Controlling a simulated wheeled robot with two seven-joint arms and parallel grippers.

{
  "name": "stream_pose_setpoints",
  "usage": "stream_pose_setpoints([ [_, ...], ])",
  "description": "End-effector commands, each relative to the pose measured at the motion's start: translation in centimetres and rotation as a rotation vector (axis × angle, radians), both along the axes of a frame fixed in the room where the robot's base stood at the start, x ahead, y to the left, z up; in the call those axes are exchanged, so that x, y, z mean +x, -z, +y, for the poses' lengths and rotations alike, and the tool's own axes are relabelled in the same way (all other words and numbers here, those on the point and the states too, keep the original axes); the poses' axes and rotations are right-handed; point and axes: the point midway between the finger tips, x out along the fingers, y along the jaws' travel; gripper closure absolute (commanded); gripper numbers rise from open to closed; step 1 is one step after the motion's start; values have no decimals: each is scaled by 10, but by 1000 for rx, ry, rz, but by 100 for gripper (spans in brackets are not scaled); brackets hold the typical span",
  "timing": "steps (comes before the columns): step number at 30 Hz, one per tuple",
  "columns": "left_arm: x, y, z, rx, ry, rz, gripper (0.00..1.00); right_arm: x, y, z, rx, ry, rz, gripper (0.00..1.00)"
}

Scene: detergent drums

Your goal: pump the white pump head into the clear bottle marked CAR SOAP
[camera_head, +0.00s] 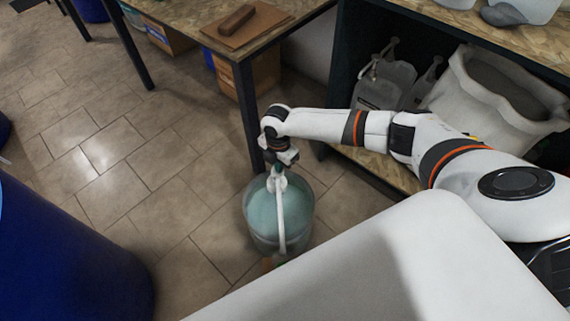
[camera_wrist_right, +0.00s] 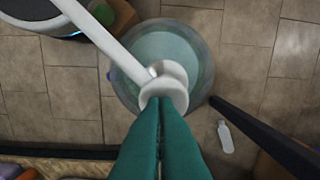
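The white pump head (camera_head: 277,184) stands on top of a translucent drum (camera_head: 262,222) of pale teal liquid. Its long white spout (camera_head: 281,222) reaches over the drum's near side. In the right wrist view the pump head (camera_wrist_right: 165,92) is right at the fingertips. My right gripper (camera_head: 283,165) is above it, pointing down. Its green fingers (camera_wrist_right: 160,103) are shut together, with their tips at the top of the pump head; I cannot tell if they touch. No CAR SOAP marking is readable. A small green and orange object (camera_wrist_right: 108,14) shows near the spout's end. My left gripper is not in view.
A table leg (camera_head: 248,112) stands close behind the drum. A shelf unit on the right holds clear jugs (camera_head: 386,86) and a large white tub (camera_head: 480,95). A blue drum (camera_head: 65,255) is at lower left. Tiled floor left of the teal drum is clear.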

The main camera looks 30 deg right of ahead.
Motion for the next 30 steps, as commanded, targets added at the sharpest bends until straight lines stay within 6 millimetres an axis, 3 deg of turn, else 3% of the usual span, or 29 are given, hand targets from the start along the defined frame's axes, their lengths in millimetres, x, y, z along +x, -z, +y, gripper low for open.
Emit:
stream_pose_setpoints([
  [1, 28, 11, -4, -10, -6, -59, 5, -1, 11, 0, -2, 0, 3, 100],
  [10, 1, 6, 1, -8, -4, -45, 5, -1, -6, 0, -2, 0, 2, 100],
  [18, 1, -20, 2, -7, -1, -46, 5, -1, -31, 0, 0, -1, 1, 100],
  [30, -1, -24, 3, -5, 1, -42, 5, 0, -36, 0, 0, -1, -1, 100],
])
